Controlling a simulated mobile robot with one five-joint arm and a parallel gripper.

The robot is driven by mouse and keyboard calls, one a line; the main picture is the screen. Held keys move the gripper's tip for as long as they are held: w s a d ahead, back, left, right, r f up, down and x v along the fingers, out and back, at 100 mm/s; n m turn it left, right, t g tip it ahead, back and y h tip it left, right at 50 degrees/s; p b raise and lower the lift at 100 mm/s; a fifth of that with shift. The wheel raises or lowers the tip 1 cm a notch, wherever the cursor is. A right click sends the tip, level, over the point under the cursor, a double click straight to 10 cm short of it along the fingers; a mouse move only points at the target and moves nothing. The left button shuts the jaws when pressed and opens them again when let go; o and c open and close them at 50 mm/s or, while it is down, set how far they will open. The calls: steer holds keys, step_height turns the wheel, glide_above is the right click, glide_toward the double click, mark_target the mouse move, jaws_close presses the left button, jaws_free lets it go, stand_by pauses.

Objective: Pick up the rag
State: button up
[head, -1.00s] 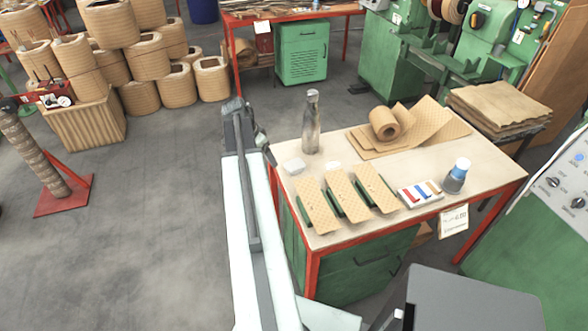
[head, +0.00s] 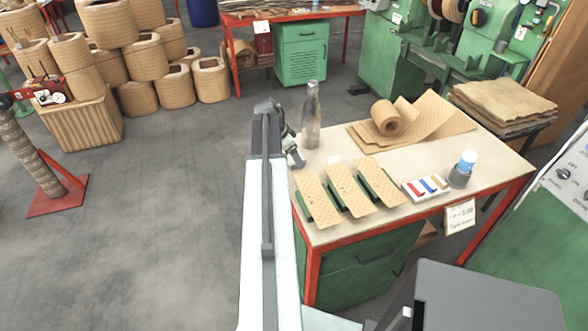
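No rag can be made out for certain. A small whitish item that lay on the bench's left corner is now covered by my gripper and arm. I cannot tell whether my gripper touches it.
The bottle stands close to my gripper. Open floor (head: 160,230) lies left.

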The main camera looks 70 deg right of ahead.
steer(key=shift+s+d+f, duration=0.1)
steer(key=shift+d+f, duration=0.05)
steer(key=shift+f, duration=0.5)
steer(key=shift+r, duration=0.2)
steer(key=c, duration=1.4)
steer(key=shift+r, duration=0.1)
steer(key=shift+c, duration=0.2)
step_height(320, 180, up, 10)
steer(key=p, duration=1)
